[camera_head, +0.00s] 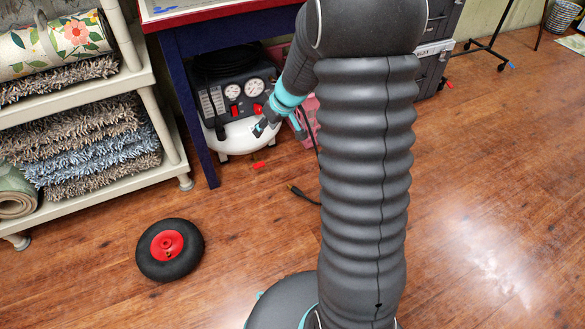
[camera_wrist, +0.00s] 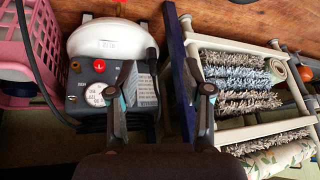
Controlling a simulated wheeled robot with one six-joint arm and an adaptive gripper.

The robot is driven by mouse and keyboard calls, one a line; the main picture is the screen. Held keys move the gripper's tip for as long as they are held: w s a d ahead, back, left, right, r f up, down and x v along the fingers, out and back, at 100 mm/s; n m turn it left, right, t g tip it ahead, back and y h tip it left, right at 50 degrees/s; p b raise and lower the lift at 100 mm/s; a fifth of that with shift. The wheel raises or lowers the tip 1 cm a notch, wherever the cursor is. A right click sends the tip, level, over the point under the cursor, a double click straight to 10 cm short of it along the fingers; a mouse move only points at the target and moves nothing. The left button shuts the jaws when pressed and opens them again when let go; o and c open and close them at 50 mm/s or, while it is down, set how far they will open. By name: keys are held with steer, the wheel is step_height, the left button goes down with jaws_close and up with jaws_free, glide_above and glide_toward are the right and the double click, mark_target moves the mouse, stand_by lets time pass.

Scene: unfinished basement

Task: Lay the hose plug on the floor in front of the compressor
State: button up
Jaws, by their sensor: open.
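The compressor (camera_head: 238,97) stands under the blue-legged table, with a white tank and a dark gauge panel. It shows upside down in the wrist view (camera_wrist: 110,38). A dark plug with a brassy tip (camera_head: 298,190), which looks like the hose plug, lies on the floor in front and to the right of the compressor. Its black line runs behind my arm. I cannot make the plug out in the wrist view. My gripper (camera_head: 280,131) is open and empty, in front of the compressor's right side and above the floor. Its spread fingers also show in the wrist view (camera_wrist: 165,84).
A small red piece (camera_head: 258,166) lies before the compressor. A black wheel with a red hub (camera_head: 169,248) lies front left. A shelf (camera_head: 165,100) of rugs stands left. A pink crate (camera_wrist: 40,40) is beside the compressor. Floor between wheel and compressor is clear.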

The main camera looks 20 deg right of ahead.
steer(key=s+a+r+m, duration=0.1)
steer(key=s+a+r, duration=0.3)
steer(key=s+r, duration=0.3)
steer(key=s+a+r, duration=0.3)
steer(key=s+r, duration=0.4)
steer(key=s, duration=0.1)
steer(key=s+r+m+h, duration=0.1)
steer(key=s, duration=0.7)
steer(key=s+d+r+m+h, duration=0.1)
steer(key=s+r+m+h, duration=0.1)
steer(key=s, duration=0.6)
steer(key=shift+d+t, duration=0.25)
steer(key=shift+t, duration=0.05)
step_height(320, 180, up, 3)
steer(key=p, duration=0.3)
steer(key=shift+r, duration=0.1)
